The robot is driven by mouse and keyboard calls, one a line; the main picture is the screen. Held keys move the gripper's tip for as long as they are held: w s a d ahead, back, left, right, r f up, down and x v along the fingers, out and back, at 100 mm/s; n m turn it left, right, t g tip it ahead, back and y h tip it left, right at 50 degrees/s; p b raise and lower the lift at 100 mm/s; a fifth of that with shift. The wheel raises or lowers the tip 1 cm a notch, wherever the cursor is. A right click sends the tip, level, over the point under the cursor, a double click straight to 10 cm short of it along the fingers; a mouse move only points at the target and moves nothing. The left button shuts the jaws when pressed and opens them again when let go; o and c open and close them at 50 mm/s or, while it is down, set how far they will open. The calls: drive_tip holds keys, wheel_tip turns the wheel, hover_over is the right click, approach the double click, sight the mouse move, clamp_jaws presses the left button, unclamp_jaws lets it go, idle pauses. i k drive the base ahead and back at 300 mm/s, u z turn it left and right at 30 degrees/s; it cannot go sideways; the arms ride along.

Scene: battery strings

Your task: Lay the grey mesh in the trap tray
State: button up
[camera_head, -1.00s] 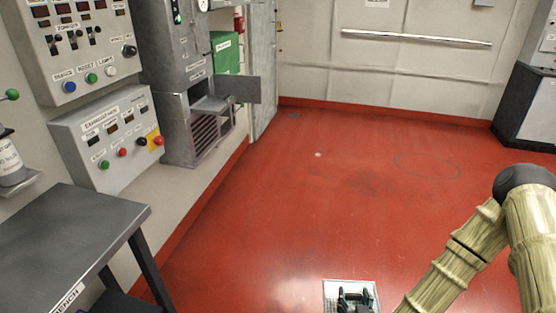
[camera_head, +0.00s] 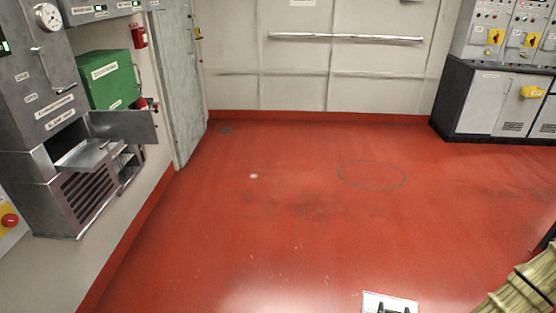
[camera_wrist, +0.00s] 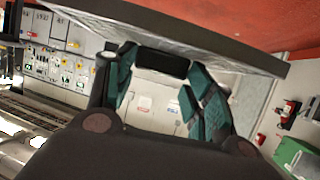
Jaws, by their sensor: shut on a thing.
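The grey mesh (camera_head: 376,299) shows as a pale square at the bottom edge of the head view, partly cut off. My gripper (camera_head: 393,308) is shut on it. In the wrist view the mesh (camera_wrist: 215,46) is a flat panel with a dark rim across the top, and the teal fingers of my gripper (camera_wrist: 162,66) meet it. What looks like the trap tray (camera_head: 90,153) juts from an opening in the grey cabinet at the left, beside an open flap (camera_head: 125,125). The mesh is well apart from it, to the lower right.
The cabinet's slatted lower part (camera_head: 88,193) stands under the tray. A green box (camera_head: 110,78) hangs on the wall behind the flap. A control console (camera_head: 490,100) stands at the back right. The red floor (camera_head: 270,220) between is clear.

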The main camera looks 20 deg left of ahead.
sight(89, 155)
drive_tip(key=u, duration=0.35)
drive_tip(key=i, duration=1.15)
drive_tip(key=u, duration=1.4)
drive_tip(key=i, duration=0.55)
drive_tip(key=u, duration=0.5)
